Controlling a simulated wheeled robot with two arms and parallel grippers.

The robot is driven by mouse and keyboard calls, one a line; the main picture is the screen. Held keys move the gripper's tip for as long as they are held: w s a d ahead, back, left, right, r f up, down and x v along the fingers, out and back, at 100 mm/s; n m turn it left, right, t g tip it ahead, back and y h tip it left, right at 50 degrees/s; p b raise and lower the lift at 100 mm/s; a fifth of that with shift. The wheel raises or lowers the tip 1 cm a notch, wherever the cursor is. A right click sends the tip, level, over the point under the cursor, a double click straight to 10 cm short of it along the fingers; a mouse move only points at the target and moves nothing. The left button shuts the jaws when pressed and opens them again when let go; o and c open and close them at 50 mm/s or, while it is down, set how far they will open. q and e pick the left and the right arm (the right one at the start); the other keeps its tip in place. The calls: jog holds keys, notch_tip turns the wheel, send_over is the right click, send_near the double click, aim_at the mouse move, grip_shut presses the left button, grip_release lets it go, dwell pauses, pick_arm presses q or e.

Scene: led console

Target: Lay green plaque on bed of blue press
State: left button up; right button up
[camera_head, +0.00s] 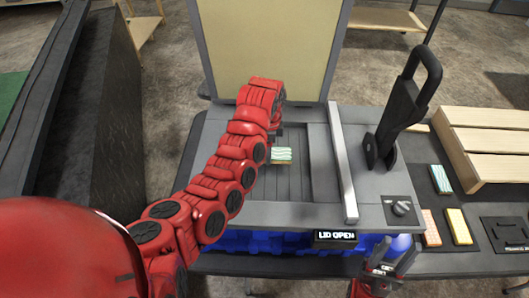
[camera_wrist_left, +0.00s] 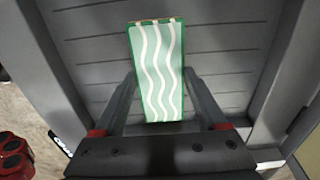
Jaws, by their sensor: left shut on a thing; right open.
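The green plaque (camera_head: 282,154) has white wavy lines and lies flat over the slatted grey bed (camera_head: 295,185) of the blue press (camera_head: 275,242). In the left wrist view, the plaque (camera_wrist_left: 157,75) sits between the fingers of my left gripper (camera_wrist_left: 158,84), which is shut on it. I cannot tell whether the plaque touches the bed. In the head view, my left arm hides most of the left gripper and part of the bed. The press lid (camera_head: 275,45) stands open at the back.
A black lever (camera_head: 405,110) stands on the right of the press, near a knob (camera_head: 401,207) and a "LID OPEN" sign (camera_head: 335,236). Teal (camera_head: 440,180), orange (camera_head: 431,228) and yellow (camera_head: 459,227) plaques lie beside a wooden slatted crate (camera_head: 490,145) on the right.

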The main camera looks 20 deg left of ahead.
pick_arm(q)
jog(key=shift+w+a+r, duration=0.1)
jog(key=shift+a, duration=0.5)
jog(key=f+p, duration=0.2)
jog(key=shift+w+a+f+p, duration=0.1)
jog(key=shift+a+f+p, duration=0.1)
jog(key=shift+f+p, duration=0.2)
jog(key=shift+f, duration=0.45)
jog(key=shift+f, duration=0.15)
jog(key=o, duration=1.4)
